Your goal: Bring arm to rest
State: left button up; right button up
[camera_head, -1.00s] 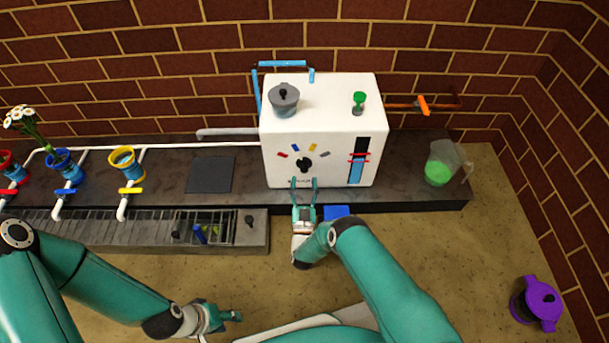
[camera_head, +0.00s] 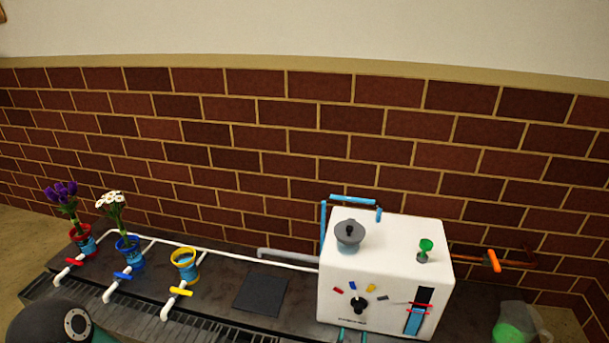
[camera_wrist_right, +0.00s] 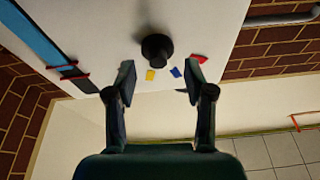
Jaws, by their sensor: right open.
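My right gripper (camera_wrist_right: 160,78) is open and empty in the right wrist view. Its two fingers point at the front of the white machine (camera_head: 385,270). The machine's black knob (camera_wrist_right: 157,47) shows just beyond the gap between the fingertips; I cannot tell whether they touch the machine. The rest of my right arm is out of frame. My left gripper is out of view; only a dark joint of my own arm shows at bottom left.
Red (camera_head: 82,239), blue (camera_head: 128,248) and yellow (camera_head: 185,265) pots stand along white pipes at the left. Purple flowers are in the red pot, white ones in the blue. A dark square plate (camera_head: 261,294) lies left of the machine. A green-filled jug (camera_head: 508,332) stands at right.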

jog(key=s+a+r+n+g+y+p, duration=0.1)
jog(key=s+r+g+y+p, duration=0.15)
jog(key=s+g, duration=0.6)
jog(key=s+a+r+n+g+y+p, duration=0.15)
jog(key=s+g+y, duration=0.3)
jog(key=s, duration=0.75)
jog(key=s+a+r+g+y+p, duration=0.1)
jog(key=s+a+r+g+y, duration=0.15)
jog(key=s+g, duration=0.6)
notch_tip(320, 180, up, 37)
jog(key=s+t+p, duration=0.1)
jog(key=p, duration=3.5)
jog(key=shift+s+d+f, duration=0.15)
jog(key=shift+s+d, duration=0.15)
jog(key=shift+d, duration=0.05)
jog(key=shift+t, duration=0.25)
jog(key=shift+c, duration=0.3)
